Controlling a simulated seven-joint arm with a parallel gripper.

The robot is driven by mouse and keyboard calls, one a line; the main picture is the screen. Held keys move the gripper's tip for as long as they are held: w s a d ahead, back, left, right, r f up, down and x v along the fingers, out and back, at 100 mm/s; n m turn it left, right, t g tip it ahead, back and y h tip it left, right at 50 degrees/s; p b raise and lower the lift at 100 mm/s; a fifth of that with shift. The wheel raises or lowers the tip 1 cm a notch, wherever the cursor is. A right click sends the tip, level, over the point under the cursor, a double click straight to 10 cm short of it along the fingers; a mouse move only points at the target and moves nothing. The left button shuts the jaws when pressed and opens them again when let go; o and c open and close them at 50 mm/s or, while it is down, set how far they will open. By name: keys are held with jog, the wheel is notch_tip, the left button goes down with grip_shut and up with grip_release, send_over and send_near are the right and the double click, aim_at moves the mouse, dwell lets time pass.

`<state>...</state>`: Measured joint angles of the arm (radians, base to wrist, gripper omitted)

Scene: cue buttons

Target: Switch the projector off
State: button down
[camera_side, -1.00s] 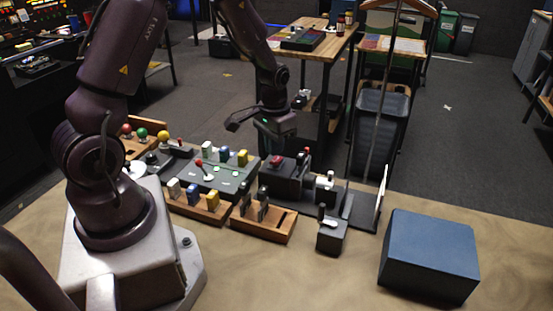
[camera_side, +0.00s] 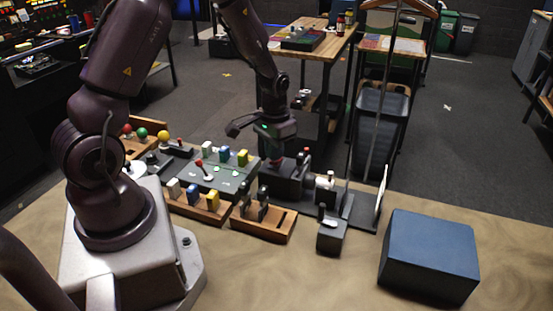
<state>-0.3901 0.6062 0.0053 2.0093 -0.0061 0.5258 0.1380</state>
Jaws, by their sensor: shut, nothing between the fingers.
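My gripper (camera_side: 277,158) is shut and points down at the top of a black box (camera_side: 287,186) in the middle of the bench. The red button on this box is mostly hidden behind the fingertips. The fingertips are at or just above the button; I cannot tell whether they touch or press it. No thing in view is plainly marked as the projector. A small black box with a pale lever (camera_side: 331,235) stands to the right at the front. Another small device with a white part (camera_side: 325,182) stands just behind it.
A panel with coloured blocks and a red-knobbed stick (camera_side: 215,178) lies left of my gripper. Wooden racks (camera_side: 262,226) stand in front. A large blue box (camera_side: 429,255) sits at the right. A thin upright white-edged panel (camera_side: 382,196) stands behind. The bench front is clear.

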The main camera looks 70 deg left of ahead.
jog(key=shift+f, duration=0.6)
dwell(0.3)
jog(key=shift+r, duration=3.5)
jog(key=s+d+r+m+t, duration=0.1)
jog(key=s+d+r+t, duration=0.1)
jog(key=s+d+r, duration=0.5)
jog(key=s+d+r+m+t, duration=0.2)
jog(key=s+d+r, duration=0.5)
jog(key=r, duration=0.5)
jog(key=shift+s+t, duration=0.2)
jog(key=shift+t, duration=0.6)
